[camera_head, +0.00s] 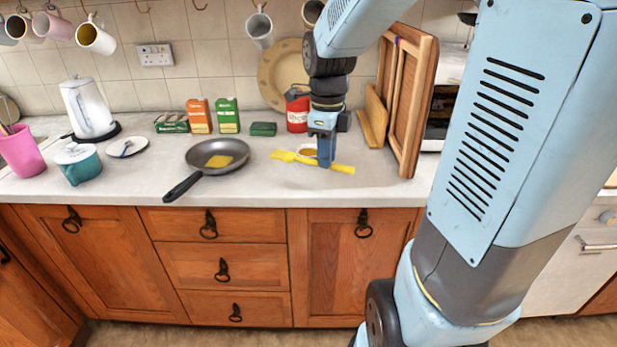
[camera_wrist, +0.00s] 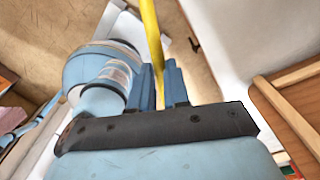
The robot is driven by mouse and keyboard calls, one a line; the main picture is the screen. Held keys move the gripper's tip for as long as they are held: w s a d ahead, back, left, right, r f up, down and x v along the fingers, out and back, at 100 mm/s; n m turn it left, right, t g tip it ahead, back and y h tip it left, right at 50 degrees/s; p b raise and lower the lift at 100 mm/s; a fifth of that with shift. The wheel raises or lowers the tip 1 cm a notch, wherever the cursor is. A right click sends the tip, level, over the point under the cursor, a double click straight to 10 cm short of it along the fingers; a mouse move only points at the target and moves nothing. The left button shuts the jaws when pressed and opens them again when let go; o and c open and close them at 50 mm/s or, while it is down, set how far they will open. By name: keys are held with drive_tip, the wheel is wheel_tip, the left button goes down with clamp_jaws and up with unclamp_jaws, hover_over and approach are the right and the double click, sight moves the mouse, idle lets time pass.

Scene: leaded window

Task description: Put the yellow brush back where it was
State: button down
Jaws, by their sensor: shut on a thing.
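The yellow brush (camera_head: 341,168) is held in my gripper (camera_head: 326,163) over the right part of the counter. Its broader head (camera_head: 284,156) points left and its handle points right in the head view. My gripper points down and is shut around the brush's handle. In the wrist view the yellow handle (camera_wrist: 152,40) runs up from between the two blue fingers (camera_wrist: 160,88). I cannot tell whether the brush touches the counter. A small bowl or dish (camera_head: 308,149) with brownish contents is right behind the brush, partly hidden by my gripper.
A dark frying pan (camera_head: 203,160) with a yellow piece (camera_head: 219,162) in it stands left of the brush. Boxes (camera_head: 199,116), a red tin (camera_head: 297,112) and wooden boards (camera_head: 408,100) stand behind. A pink cup (camera_head: 20,150) and teal pot (camera_head: 80,166) are far left. The front counter strip is clear.

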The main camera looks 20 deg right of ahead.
drive_tip(key=w+d+f, duration=0.1)
drive_tip(key=w+f, duration=0.2)
drive_tip(key=w, duration=0.1)
drive_tip(key=w+d+f, duration=0.1)
drive_tip(key=w+f, duration=0.2)
drive_tip(key=w, duration=0.1)
drive_tip(key=w+d+f, duration=0.1)
drive_tip(key=w+f, duration=0.1)
drive_tip(key=w, duration=0.2)
drive_tip(key=shift+w+d+f, duration=0.2)
drive_tip(key=shift+d+f, duration=0.05)
drive_tip(key=shift+f, duration=0.15)
drive_tip(key=shift+w+d+f, duration=0.15)
drive_tip(key=shift+w+f, duration=0.35)
drive_tip(key=shift+f, duration=1.65)
drive_tip(key=c, duration=1.1)
unclamp_jaws()
